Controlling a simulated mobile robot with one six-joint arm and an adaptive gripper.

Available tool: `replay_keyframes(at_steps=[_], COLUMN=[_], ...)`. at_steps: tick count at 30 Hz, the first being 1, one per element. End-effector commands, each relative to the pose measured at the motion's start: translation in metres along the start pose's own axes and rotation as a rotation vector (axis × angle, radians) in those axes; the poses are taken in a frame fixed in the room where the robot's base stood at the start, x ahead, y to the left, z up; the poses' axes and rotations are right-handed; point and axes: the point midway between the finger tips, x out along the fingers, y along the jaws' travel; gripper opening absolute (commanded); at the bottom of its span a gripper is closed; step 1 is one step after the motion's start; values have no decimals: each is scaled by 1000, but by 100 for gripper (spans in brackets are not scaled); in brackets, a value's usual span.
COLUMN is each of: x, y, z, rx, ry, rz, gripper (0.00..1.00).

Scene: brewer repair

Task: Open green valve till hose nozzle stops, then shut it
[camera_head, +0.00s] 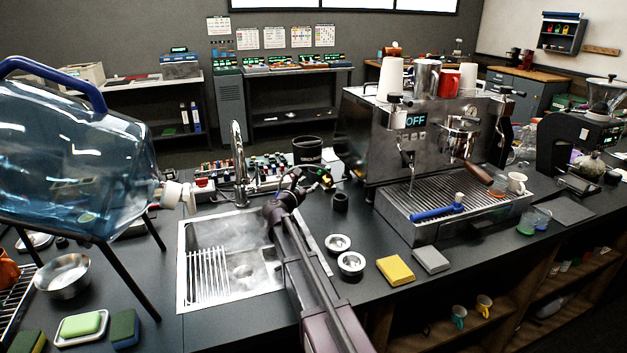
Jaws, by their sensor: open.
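My gripper (299,178) is at the end of my dark arm, above the back right of the sink, and is open. It is small and dark in this view, and I see nothing held in it. A small green and yellow part (325,179) shows just right of my gripper, by the back of the counter. It may be the green valve, but it is too small to tell. I cannot tell whether my gripper touches it. I cannot make out the hose nozzle.
A sink (205,290) with a metal faucet (238,165) lies left of my arm. A large blue water bottle (70,150) on a stand is at the left. An espresso machine (400,165) reading OFF stands right. A yellow sponge (396,270) lies on the counter (350,315).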

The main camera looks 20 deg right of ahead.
Motion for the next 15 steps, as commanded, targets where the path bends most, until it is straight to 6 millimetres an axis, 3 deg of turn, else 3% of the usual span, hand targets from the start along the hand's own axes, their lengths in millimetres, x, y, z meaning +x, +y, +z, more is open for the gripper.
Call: replay_keyframes(at_steps=[5,15], x=[-11,-12], y=[-1,0], z=[0,0], rx=[0,0], ry=[0,0], rz=[0,-1], gripper=[54,51])
